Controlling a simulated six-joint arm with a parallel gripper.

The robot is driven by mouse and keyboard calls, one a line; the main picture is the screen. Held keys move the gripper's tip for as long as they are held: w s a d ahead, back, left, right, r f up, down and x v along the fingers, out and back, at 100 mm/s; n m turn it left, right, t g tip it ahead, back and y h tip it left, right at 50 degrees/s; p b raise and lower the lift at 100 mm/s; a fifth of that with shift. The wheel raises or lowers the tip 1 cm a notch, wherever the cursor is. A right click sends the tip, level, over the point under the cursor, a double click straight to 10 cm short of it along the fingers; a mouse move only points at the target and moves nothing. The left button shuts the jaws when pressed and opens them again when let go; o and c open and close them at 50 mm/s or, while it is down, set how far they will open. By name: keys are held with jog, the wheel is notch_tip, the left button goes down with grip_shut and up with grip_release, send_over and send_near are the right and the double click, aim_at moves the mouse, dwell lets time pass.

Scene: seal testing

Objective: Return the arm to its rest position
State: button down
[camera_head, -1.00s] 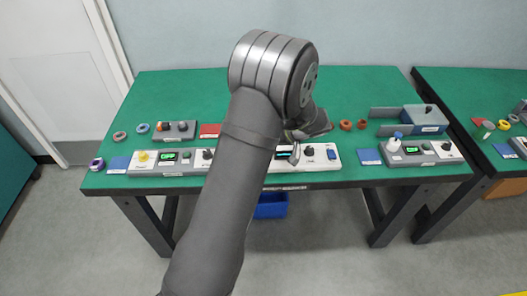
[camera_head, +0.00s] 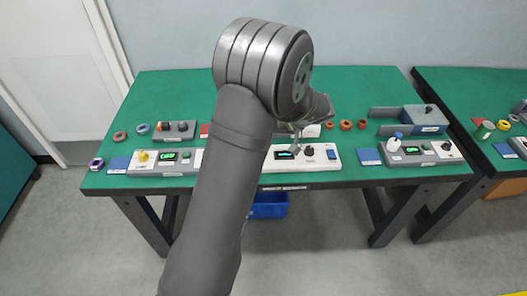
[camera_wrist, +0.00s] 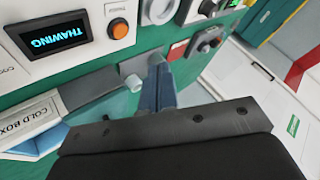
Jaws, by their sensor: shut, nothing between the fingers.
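My arm rises through the middle of the head view, its big grey wrist joint above the green table (camera_head: 350,90). My gripper (camera_head: 296,141) shows only partly beyond the wrist, over the middle white panel (camera_head: 322,156); the arm hides much of it. In the wrist view its dark body fills the bottom and its narrow fingers (camera_wrist: 157,82) are together, with nothing held. There a display (camera_wrist: 55,38) reads THAWING, beside an orange button (camera_wrist: 120,29). A COLD BOX label (camera_wrist: 28,120) is at lower left.
Left are a panel with a yellow knob (camera_head: 143,156), a dark block (camera_head: 175,131) and rings. Right are several brown rings (camera_head: 345,125), a blue box (camera_head: 424,118) and another panel (camera_head: 420,151). A blue bin (camera_head: 269,205) is under the table. A second table stands at right.

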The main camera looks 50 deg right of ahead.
dwell(0.5)
jog(key=shift+f, duration=0.5)
notch_tip(320, 180, up, 5)
jog(key=shift+f, duration=0.1)
jog(key=shift+f, duration=0.15)
